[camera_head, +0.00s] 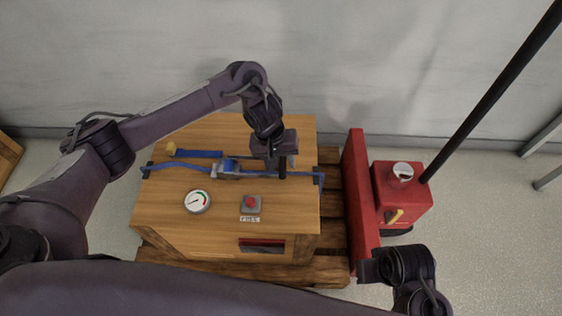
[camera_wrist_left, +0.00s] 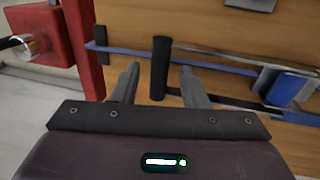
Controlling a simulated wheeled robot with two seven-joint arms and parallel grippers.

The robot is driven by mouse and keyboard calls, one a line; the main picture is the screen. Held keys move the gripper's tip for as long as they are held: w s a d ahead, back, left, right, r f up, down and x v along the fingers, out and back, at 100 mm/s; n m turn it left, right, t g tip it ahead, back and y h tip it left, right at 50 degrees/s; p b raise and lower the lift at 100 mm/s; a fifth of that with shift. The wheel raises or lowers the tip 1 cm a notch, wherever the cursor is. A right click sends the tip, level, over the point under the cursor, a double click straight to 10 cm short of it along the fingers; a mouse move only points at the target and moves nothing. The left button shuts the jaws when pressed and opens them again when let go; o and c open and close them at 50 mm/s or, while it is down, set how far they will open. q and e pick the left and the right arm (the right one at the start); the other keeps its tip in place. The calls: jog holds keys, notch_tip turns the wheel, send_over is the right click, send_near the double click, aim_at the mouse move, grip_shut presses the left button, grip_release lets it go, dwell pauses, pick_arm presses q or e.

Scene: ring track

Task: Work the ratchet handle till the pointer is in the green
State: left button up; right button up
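The ratchet (camera_head: 228,167) sits on a blue strap across the wooden crate top, and its blue body (camera_wrist_left: 289,87) shows at right in the left wrist view. Its lever runs to an upright black handle grip (camera_head: 283,167). My left gripper (camera_head: 279,161) is at this grip. In the left wrist view my gripper (camera_wrist_left: 160,82) is open, with the black grip (camera_wrist_left: 160,60) between its fingers and a gap on each side. The round gauge (camera_head: 197,201) is on the crate; its pointer seems to lean lower left, off the coloured arc.
A red button box (camera_head: 251,204) stands beside the gauge on the crate (camera_head: 160,222), which rests on a wooden pallet (camera_head: 333,270). A red upright panel (camera_head: 359,200) and red machine (camera_head: 411,205) with a long black pole stand to the right. A grey wall is behind.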

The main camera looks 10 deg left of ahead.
pick_arm(q)
grip_shut()
dwell(0.3)
jog(key=shift+r, duration=0.1)
